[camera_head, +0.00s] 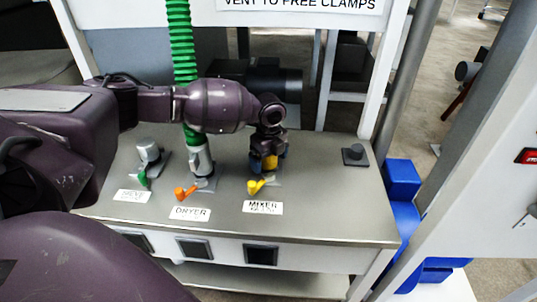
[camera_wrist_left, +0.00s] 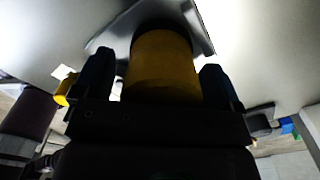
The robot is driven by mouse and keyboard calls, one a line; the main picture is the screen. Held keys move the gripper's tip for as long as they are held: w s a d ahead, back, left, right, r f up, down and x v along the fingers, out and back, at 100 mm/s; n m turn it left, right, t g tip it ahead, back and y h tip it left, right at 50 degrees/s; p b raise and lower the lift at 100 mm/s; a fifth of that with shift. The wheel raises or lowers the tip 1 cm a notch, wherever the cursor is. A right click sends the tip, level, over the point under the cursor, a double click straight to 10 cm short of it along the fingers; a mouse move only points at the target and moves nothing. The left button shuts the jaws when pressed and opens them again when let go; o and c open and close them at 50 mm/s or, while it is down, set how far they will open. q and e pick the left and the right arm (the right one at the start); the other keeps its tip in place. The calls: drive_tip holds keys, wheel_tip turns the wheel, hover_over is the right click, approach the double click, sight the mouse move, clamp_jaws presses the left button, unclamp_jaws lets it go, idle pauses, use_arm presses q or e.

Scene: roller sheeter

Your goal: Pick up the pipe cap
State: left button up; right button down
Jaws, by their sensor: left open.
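A yellow cylinder (camera_wrist_left: 163,68), which seems to be the pipe cap, stands upright at the mixer port. It also shows as a small yellow patch in the head view (camera_head: 270,161). My left gripper (camera_head: 268,165) is open over the port, its two dark blue fingers on either side of the cylinder. In the left wrist view a narrow gap shows beside the left finger; at the right finger I cannot tell if they touch. The gripper hides most of the cylinder in the head view. My right gripper is not in view.
A yellow lever (camera_head: 257,186) sits in front of the mixer port. To the left are the dryer port with an orange lever (camera_head: 183,193) and green hose (camera_head: 181,45), and a silver-topped port (camera_head: 149,150). The grey tabletop's front right (camera_head: 340,210) is clear.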

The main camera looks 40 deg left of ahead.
use_arm(q)
drive_tip(key=shift+r, duration=0.1)
drive_tip(key=c, duration=1)
drive_tip(key=shift+r, duration=0.15)
drive_tip(key=shift+r, duration=0.3)
wheel_tip(320, 180, up, 19)
drive_tip(key=p, duration=0.3)
drive_tip(key=shift+r, duration=0.1)
